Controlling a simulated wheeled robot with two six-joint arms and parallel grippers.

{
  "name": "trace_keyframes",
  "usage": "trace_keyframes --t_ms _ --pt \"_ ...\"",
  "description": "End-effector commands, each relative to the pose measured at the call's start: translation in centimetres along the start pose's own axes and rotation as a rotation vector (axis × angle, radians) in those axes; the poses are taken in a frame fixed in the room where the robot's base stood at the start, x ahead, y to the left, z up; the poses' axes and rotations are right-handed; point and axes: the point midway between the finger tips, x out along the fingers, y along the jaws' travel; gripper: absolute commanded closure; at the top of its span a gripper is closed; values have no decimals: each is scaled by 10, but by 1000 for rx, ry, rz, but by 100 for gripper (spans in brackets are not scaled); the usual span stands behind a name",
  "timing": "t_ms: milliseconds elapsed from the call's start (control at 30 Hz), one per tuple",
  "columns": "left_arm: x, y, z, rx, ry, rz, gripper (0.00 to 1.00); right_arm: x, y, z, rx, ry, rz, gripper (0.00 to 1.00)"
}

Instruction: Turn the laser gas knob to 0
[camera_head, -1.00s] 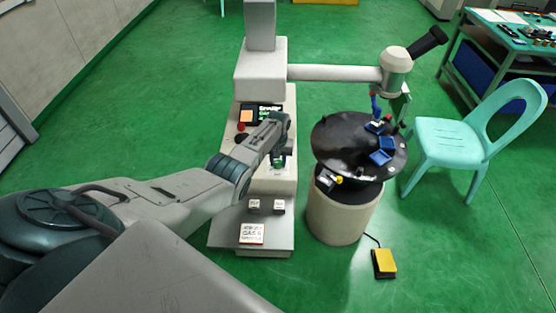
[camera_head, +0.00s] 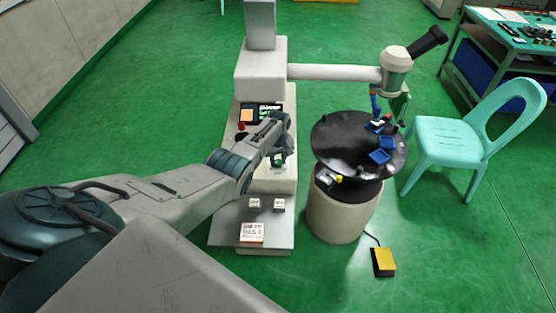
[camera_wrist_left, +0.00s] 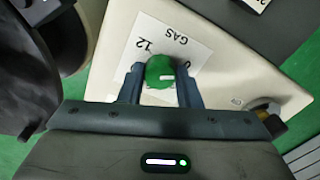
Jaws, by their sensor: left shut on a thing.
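The laser gas knob (camera_wrist_left: 159,71) is round and green with a short white mark on its lower right part. It sits on a white plate (camera_wrist_left: 190,35) lettered GAS, with 12 at the knob's upper left and what looks like a partly covered 0 at its right. My left gripper (camera_wrist_left: 160,78) has one finger on each side of the knob and is shut on it. In the head view my left wrist (camera_head: 270,134) reaches over the console's front, and the gripper hides the knob there. My right gripper is not in view.
The pale console (camera_head: 262,56) carries a small screen (camera_head: 270,110) and a red button (camera_head: 241,125). A black round table (camera_head: 340,140) with blue trays stands close at its right. A turquoise chair (camera_head: 450,145) and a yellow foot pedal (camera_head: 384,262) are farther right.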

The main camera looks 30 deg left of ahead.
Motion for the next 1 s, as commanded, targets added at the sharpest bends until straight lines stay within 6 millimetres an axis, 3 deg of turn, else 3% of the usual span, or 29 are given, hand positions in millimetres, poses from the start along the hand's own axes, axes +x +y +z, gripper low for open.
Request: trace_keyframes --t_ms 267,300,400,767,1000 --pt "-2 1 -2 -1 3 2 92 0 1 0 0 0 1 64" --pt "-2 1 -2 -1 3 3 66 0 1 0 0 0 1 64" --pt "-2 1 -1 -1 2 2 48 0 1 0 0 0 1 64" --pt "-4 0 0 0 0 0 48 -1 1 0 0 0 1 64" --pt "-33 0 -1 2 3 2 48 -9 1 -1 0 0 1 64"
